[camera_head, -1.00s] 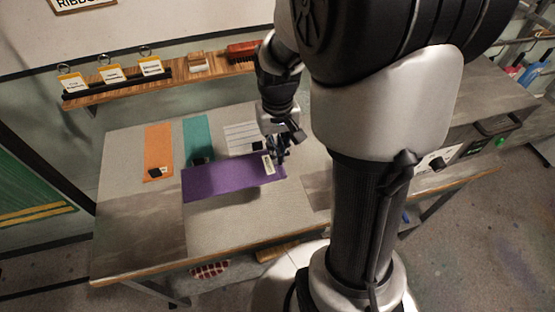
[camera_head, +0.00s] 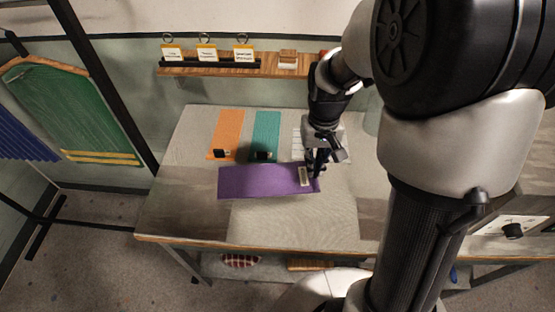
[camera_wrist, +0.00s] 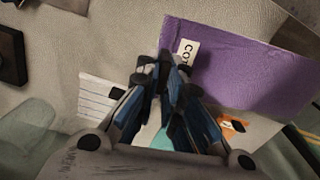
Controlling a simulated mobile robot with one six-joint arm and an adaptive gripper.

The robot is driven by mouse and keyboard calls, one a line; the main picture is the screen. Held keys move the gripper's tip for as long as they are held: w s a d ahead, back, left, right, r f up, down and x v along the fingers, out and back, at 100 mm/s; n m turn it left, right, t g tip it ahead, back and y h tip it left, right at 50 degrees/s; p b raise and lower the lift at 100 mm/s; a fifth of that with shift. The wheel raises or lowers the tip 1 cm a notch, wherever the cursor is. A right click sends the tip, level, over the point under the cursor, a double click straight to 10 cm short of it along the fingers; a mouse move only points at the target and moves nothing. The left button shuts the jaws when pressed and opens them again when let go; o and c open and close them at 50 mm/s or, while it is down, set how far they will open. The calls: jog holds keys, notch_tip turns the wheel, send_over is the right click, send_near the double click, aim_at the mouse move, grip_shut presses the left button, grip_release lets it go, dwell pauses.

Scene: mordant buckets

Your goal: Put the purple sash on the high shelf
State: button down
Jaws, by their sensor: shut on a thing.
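The purple sash (camera_head: 260,181) is a flat purple strip with a white label at its right end. My gripper (camera_head: 316,172) is shut on that labelled end, and the sash stretches out to the left over the table. In the wrist view the purple sash (camera_wrist: 245,62) reaches to the upper right from my gripper (camera_wrist: 170,75), its label partly readable. The head view does not clearly show how far the sash is above the table. A wooden wall shelf (camera_head: 210,72) runs along the wall behind the table, bearing small label cards on rings.
An orange strip (camera_head: 227,130) and a teal strip (camera_head: 266,130) lie on the table (camera_head: 290,225), each with a dark block at its near end. A white striped card lies partly behind my gripper. A green hanging cloth (camera_head: 75,105) is at the left. The table's front is bare.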

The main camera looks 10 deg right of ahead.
jog(key=s+d+r+m, duration=0.2)
jog(key=s+d+r, duration=0.1)
jog(key=d+r, duration=0.2)
jog(key=b, duration=0.6)
send_over(329, 207)
notch_tip(329, 207, down, 19)
jog(key=shift+f, duration=0.15)
jog(key=c, duration=2.2)
grip_release()
jog(key=shift+f, duration=0.15)
jog(key=o, duration=0.5)
